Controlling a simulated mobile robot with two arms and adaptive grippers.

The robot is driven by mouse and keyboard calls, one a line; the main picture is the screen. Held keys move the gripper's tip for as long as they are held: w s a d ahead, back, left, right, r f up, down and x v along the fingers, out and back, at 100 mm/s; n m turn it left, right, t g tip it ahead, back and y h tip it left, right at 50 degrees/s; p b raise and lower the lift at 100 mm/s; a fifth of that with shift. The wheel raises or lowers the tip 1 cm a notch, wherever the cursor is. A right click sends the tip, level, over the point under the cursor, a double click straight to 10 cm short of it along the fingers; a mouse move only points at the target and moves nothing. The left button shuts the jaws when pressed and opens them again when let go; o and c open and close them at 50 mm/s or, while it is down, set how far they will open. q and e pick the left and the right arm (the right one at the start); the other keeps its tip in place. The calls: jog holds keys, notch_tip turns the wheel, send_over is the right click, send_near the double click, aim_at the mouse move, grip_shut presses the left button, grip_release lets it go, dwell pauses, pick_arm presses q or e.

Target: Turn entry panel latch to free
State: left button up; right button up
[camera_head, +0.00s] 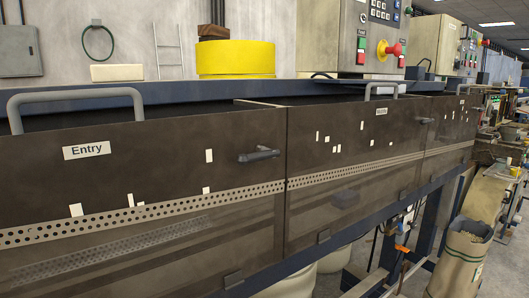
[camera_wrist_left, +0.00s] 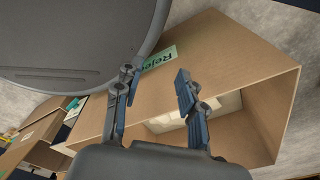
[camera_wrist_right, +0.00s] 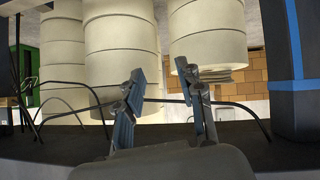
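The entry panel (camera_head: 120,165) is a dark tinted cover with an "Entry" label (camera_head: 87,150) at the left of the head view. Its latch (camera_head: 259,155) is a dark handle near the panel's right edge, lying roughly level. Neither gripper shows in the head view. My left gripper (camera_wrist_left: 155,95) is open and empty in the left wrist view, in front of a cardboard box (camera_wrist_left: 225,75) with a green "Reject" label. My right gripper (camera_wrist_right: 167,95) is open and empty in the right wrist view, with large pale rolls behind it. Neither touches the latch.
A grey bar handle (camera_head: 75,93) rises from the entry panel's top edge. A second panel (camera_head: 355,170) with its own latch (camera_head: 426,121) adjoins on the right. A control box with a red button (camera_head: 390,49) stands behind. The space before the panels looks clear.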

jog(key=s+a+r+n+t+y, duration=0.15)
jog(key=r+n, duration=0.25)
jog(key=r, duration=1.1)
jog(key=s+a+r+n+y, duration=0.1)
jog(key=a+r+n+y, duration=0.25)
jog(key=r, duration=1.25)
jog(key=s+a+r+n+y+p, duration=0.1)
jog(key=s+r+n, duration=0.25)
jog(key=r, duration=0.35)
jog(key=s+a+r+n+y, duration=0.1)
jog(key=s+r+n, duration=0.25)
jog(key=r, duration=0.25)
jog(key=n+g+y+p, duration=0.2)
jog(key=n+p, duration=0.2)
jog(key=n, duration=0.2)
send_near(259, 158)
jog(key=x, duration=0.7)
jog(key=shift+w+a+r, duration=0.15)
jog(key=shift+a, duration=0.2)
jog(key=shift+w+a+f, duration=0.2)
jog(key=shift+w+a, duration=0.1)
jog(key=shift+a, duration=0.1)
pick_arm(q)
jog(key=r, duration=0.5)
jog(key=shift+s+d+r, duration=0.2)
jog(key=shift+s+d, duration=0.05)
jog(key=shift+d, duration=0.15)
pick_arm(e)
grip_shut()
